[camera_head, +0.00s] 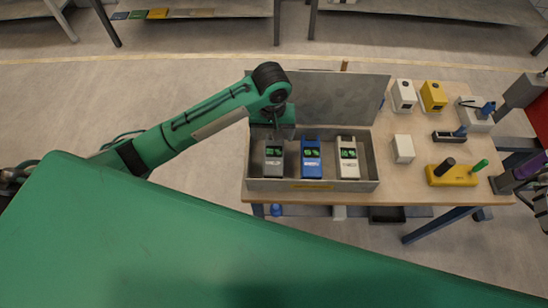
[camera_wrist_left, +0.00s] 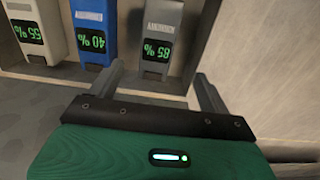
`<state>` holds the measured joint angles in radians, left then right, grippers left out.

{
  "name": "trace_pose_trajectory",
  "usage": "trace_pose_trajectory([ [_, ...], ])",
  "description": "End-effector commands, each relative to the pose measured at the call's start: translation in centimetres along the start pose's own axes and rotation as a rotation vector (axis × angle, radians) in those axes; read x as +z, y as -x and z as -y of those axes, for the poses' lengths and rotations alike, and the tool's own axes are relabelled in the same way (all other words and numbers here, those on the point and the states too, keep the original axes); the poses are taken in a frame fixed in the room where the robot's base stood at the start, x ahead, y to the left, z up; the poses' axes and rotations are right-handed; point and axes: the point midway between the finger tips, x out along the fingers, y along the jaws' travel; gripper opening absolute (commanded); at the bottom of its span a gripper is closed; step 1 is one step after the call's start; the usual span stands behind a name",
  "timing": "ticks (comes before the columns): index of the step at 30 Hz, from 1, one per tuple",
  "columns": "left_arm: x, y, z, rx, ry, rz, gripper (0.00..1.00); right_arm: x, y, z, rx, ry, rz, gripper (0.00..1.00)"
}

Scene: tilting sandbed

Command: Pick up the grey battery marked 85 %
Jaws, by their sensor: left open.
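The grey battery marked 85 % (camera_head: 273,158) stands at the left end of an open grey case (camera_head: 315,185). In the left wrist view the grey battery (camera_wrist_left: 161,30) shows its green 85 % display upside down. A blue battery marked 40 % (camera_head: 311,160) and a white battery marked 55 % (camera_head: 348,160) stand beside it. My left gripper (camera_head: 274,133) is over the case's left end, close to the grey battery. In the left wrist view its fingers (camera_wrist_left: 160,72) are apart, one to each side of the battery's near end. Contact cannot be told.
The case's raised lid (camera_head: 335,98) stands behind the batteries. Its wall (camera_wrist_left: 245,70) is close to my right-hand finger in the wrist view. White and yellow boxes and a yellow block (camera_head: 452,177) stand on the wooden table (camera_head: 420,140) to the right.

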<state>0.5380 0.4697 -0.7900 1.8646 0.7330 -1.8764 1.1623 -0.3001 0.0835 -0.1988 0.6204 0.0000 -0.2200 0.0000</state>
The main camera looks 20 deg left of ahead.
Motion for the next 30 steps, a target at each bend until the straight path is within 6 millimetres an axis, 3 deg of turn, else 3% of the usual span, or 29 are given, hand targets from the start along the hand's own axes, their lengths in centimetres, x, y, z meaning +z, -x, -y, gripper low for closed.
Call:
trace_pose_trajectory([
  [12,0.0,-7.1,0.0,-0.004,0.004,0.003,0.8,-0.2,1.3,0.2,-0.002,-0.001,-0.001,0.36],
  [20,0.1,-8.9,-0.1,-0.004,0.003,0.003,0.8,-0.3,1.9,0.6,-0.007,-0.002,-0.002,0.36],
  [30,0.3,-13.2,-0.4,-0.003,0.003,0.001,0.8,-0.5,3.3,0.6,-0.007,-0.001,-0.001,0.36],
])
